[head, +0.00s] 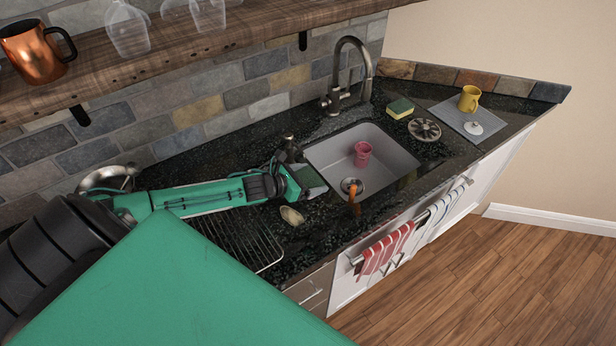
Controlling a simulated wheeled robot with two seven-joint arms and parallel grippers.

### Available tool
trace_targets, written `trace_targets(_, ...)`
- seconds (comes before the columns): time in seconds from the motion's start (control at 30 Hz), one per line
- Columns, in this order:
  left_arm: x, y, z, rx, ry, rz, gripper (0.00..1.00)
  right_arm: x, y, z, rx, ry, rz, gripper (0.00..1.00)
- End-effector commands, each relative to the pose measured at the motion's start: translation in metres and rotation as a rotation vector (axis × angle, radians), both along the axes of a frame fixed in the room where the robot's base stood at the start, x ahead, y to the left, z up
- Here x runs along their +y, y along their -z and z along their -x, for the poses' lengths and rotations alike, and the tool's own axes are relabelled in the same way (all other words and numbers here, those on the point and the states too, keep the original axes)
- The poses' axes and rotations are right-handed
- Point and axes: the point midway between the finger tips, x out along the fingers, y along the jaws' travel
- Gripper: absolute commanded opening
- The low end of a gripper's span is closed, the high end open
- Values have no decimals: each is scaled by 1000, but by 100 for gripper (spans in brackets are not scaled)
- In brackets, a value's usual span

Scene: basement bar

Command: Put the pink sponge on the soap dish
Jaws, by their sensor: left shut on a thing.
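My left gripper (293,158) is at the end of the green arm, over the counter at the left rim of the sink. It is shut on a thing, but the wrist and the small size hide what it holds. I cannot make out a pink sponge anywhere. A small beige oval dish (291,215), which looks like the soap dish, lies on the dark counter just in front of the left wrist, apart from it. I see nothing on it. My right gripper is not in view.
The sink (398,163) holds a pink cup (363,153). A tall faucet (352,70) stands behind it. A yellow-green sponge (400,107), a round trivet (424,129) and a yellow mug (469,98) are right of it. A wire rack (240,240) lies left. A wooden shelf (180,40) overhangs.

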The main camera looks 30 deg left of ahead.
Motion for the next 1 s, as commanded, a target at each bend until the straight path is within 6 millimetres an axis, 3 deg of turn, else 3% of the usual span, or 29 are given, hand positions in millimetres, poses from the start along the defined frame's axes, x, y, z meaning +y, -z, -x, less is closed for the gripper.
trace_targets(0.37, -1, 5, 0, 0, 0, 0, 61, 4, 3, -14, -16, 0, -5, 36)
trace_targets(0.4, -1, 4, 0, 0, 0, -1, 89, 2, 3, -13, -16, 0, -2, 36)
trace_targets(0.47, -1, 4, 0, 0, 0, -1, 100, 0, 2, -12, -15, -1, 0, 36)
trace_targets(0.8, 0, -1, 1, -1, 1, -2, 100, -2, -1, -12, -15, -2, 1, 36)
trace_targets(1.0, 8, -5, 19, 1, 0, -3, 100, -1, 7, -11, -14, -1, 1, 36)
